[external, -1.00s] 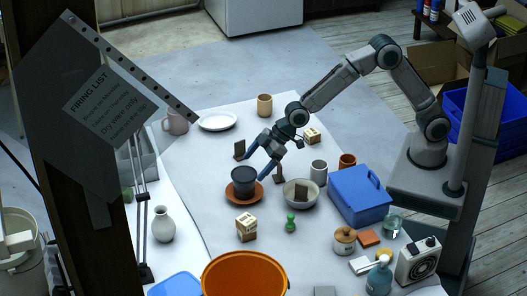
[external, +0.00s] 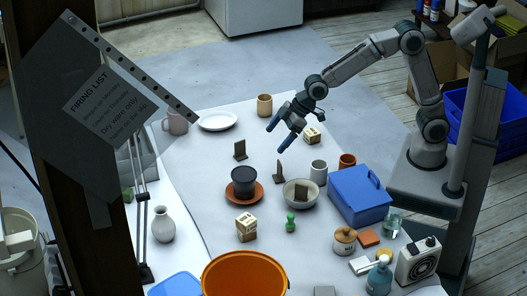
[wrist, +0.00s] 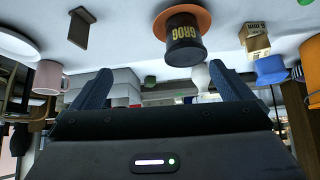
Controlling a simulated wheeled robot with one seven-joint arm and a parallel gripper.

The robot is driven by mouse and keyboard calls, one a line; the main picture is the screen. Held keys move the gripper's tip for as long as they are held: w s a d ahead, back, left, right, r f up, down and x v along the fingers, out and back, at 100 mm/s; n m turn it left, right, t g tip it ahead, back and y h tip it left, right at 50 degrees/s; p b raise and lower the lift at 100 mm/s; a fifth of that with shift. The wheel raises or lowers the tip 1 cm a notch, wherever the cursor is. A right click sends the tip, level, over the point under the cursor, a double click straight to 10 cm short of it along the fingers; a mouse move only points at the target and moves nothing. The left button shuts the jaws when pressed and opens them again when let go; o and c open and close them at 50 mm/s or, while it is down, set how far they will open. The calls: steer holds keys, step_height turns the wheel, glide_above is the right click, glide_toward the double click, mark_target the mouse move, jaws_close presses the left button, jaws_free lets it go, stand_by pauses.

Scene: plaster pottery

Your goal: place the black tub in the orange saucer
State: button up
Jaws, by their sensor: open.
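The black tub (external: 244,181) stands upright in the orange saucer (external: 231,196) near the middle of the white table. My gripper (external: 277,137) is open and empty, above the table, up and to the right of the tub and apart from it. The wrist view appears upside down. In it the tub (wrist: 184,40) shows "GROG" lettering and sits against the orange saucer (wrist: 207,20), beyond my open fingers (wrist: 160,85). No finger touches the tub.
Two small dark upright plates, one left (external: 240,150) and one right (external: 279,172), stand near the tub. A bowl (external: 301,201), a grey mug (external: 318,170), a blue box (external: 359,195) and stacked blocks (external: 246,226) are close by. A white plate (external: 218,121) lies farther back, with clear table in front.

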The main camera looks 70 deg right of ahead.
steer(key=s+d+r+m+h, duration=0.1)
steer(key=s+d, duration=0.2)
steer(key=d, duration=0.4)
steer(key=s+d+r+m+g+h, duration=0.1)
steer(key=s+d+m, duration=0.15)
steer(key=d, duration=0.45)
steer(key=s+d+r+m+h, duration=0.1)
steer(key=s+d, duration=0.3)
steer(key=d, duration=0.3)
steer(key=s+d+f+m+g+h, duration=0.2)
steer(key=s+d+m, duration=0.1)
steer(key=s+d, duration=0.8)
steer(key=s, duration=0.3)
steer(key=shift+s+d+f, duration=0.15)
steer(key=shift+d, duration=0.25)
